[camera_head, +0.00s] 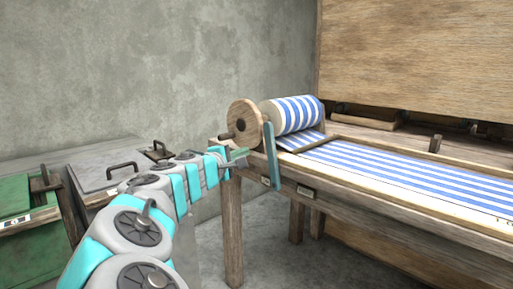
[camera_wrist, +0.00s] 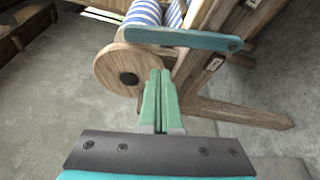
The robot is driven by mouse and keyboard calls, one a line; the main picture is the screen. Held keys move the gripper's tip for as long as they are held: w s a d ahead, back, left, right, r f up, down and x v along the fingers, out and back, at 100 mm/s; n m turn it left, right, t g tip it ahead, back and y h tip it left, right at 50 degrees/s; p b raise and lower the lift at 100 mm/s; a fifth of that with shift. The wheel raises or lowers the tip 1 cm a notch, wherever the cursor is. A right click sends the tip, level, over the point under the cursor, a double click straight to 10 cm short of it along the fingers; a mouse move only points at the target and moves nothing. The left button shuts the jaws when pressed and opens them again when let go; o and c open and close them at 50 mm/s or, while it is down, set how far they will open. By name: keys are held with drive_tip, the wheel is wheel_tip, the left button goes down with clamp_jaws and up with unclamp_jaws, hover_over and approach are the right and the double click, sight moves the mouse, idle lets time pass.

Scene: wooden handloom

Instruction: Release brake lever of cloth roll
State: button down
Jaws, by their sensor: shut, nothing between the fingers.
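The cloth roll (camera_head: 296,114) with blue and white stripes sits at the left end of the wooden loom; it also shows at the top of the wrist view (camera_wrist: 150,12). A round wooden disc (camera_head: 244,118) is at its end, also large in the wrist view (camera_wrist: 128,68). The blue-grey brake lever (camera_head: 271,156) stands nearly upright at the loom's side; in the wrist view (camera_wrist: 185,38) it runs across above my fingertips. My gripper (camera_head: 240,154) has green fingers, shut and empty; in the wrist view (camera_wrist: 160,76) their tips are just below the lever, contact unclear.
The loom's front beam (camera_head: 350,205) carries striped cloth (camera_head: 400,168). Wooden legs (camera_head: 232,230) stand below. A grey cabinet (camera_head: 105,160) and a green box (camera_head: 22,230) stand at the left. Open floor shows under the loom.

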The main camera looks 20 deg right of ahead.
sight(272, 157)
drive_tip(key=x, duration=0.9)
drive_tip(key=shift+w+d+p, duration=0.25)
drive_tip(key=shift+d+p, duration=0.1)
drive_tip(key=shift+s+f+b, duration=0.1)
drive_tip(key=shift+f+b, duration=0.05)
drive_tip(key=shift+b, duration=0.15)
